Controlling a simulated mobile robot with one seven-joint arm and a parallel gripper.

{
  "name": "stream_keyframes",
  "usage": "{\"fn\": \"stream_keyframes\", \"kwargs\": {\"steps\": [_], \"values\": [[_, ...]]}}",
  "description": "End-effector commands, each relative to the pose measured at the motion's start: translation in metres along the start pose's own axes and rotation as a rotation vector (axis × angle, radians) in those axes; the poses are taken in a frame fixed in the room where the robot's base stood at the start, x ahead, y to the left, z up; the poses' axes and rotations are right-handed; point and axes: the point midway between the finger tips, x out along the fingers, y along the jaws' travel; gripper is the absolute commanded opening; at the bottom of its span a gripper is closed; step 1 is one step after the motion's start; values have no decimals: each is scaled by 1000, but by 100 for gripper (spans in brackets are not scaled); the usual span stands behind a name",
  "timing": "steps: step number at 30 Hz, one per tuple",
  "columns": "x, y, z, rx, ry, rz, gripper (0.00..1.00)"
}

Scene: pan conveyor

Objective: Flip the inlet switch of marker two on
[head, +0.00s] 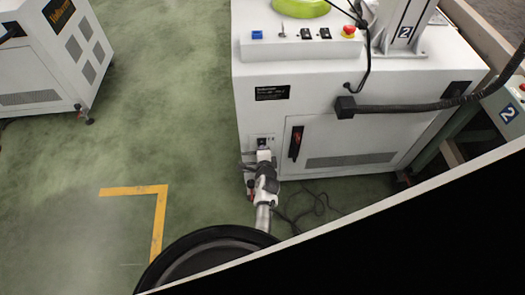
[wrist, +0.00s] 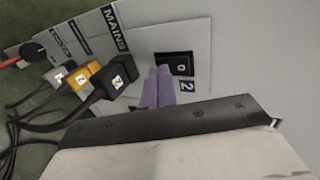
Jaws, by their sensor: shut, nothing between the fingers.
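The white cabinet (head: 335,112) marked 2 stands right of centre in the head view. In the wrist view a black rocker switch (wrist: 180,65) with a "0" on its face sits on a grey panel (wrist: 140,50) labelled MAINS. A "2" label lies just below the switch. My gripper (head: 263,154) is at the cabinet's lower left front. Its purple fingers (wrist: 158,88) are shut and empty, with the tips beside the switch's left edge; I cannot tell whether they touch it. The rocker's lower part is partly close behind the fingers.
A black plug (wrist: 115,80), a yellow plug (wrist: 80,75) and a grey plug (wrist: 58,76) with cables sit left of the fingers. Cables (head: 315,203) lie on the floor by the cabinet. Another white cabinet (head: 45,65) stands at left, with open green floor between.

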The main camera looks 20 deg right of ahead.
Motion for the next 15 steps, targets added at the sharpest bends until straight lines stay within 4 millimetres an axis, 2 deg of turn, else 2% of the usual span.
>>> {"fn": "stream_keyframes", "kwargs": {"steps": [5, 15], "values": [[7, 1, 0, 1, -1, 0, 0], [4, -3, 0, 0, -1, -1, 0]]}}
